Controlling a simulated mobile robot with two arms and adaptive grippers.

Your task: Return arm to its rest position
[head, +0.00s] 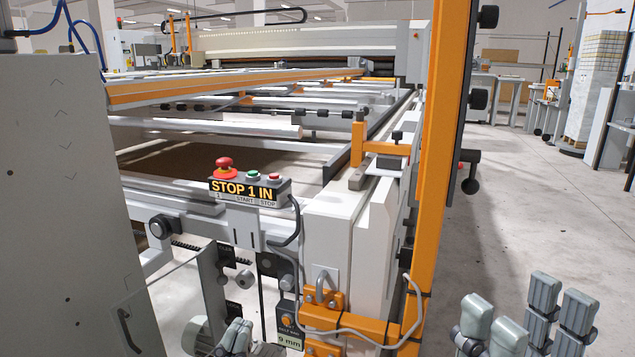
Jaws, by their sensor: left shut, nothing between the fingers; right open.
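My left gripper (237,336) is at the bottom edge, left of centre in the head view. Its grey fingers are together with nothing between them, in front of the lower part of the machine frame. My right gripper (526,312) is at the bottom right. Its grey finger pads stand well apart, and the gap is empty. It is over the grey floor, right of the orange post (446,120), and touches nothing that I can see. Most of both arms is out of the frame.
A control box (250,190) with a red mushroom button (224,166) sits on the machine's front rail. A grey cabinet (60,200) fills the left. The floor (510,210) at right is open.

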